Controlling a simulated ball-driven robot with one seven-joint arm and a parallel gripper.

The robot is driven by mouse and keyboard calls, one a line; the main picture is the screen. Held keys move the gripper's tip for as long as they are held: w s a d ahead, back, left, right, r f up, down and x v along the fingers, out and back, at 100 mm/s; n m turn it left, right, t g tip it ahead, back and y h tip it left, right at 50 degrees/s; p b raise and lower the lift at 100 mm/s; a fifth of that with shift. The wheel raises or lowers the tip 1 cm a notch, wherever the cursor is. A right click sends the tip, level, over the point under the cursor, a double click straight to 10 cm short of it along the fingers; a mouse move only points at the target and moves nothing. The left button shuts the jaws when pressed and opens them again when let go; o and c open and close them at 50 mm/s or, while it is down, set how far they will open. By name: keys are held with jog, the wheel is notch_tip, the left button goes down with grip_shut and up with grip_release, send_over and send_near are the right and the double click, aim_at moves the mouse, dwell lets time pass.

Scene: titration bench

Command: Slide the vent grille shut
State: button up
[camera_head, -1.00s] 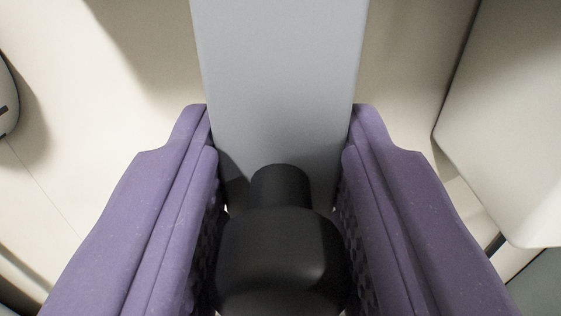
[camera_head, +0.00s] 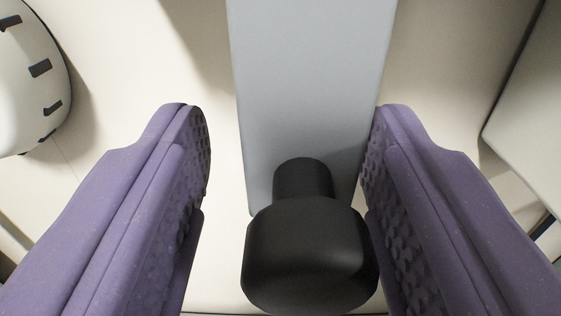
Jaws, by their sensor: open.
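A flat grey bar (camera_head: 310,90) runs from the top of the view down to the middle. A black knob (camera_head: 310,255) with a narrower neck stands at its lower end. The bar may be part of the vent grille; no slats or opening show. My gripper (camera_head: 285,125) is open, with one purple finger on each side of the bar and knob. The left finger stands clear of the knob with a wide gap. The right finger is close beside the bar and knob; I cannot tell whether it touches.
A rounded white object (camera_head: 35,85) with dark slots is at the upper left. A pale panel (camera_head: 525,120) with a dark edge is at the right. The cream surface (camera_head: 150,60) behind the bar is bare.

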jog(key=s+b, duration=0.3)
jog(key=s, duration=0.4)
jog(key=shift+s+d, duration=0.1)
jog(key=shift+s, duration=0.25)
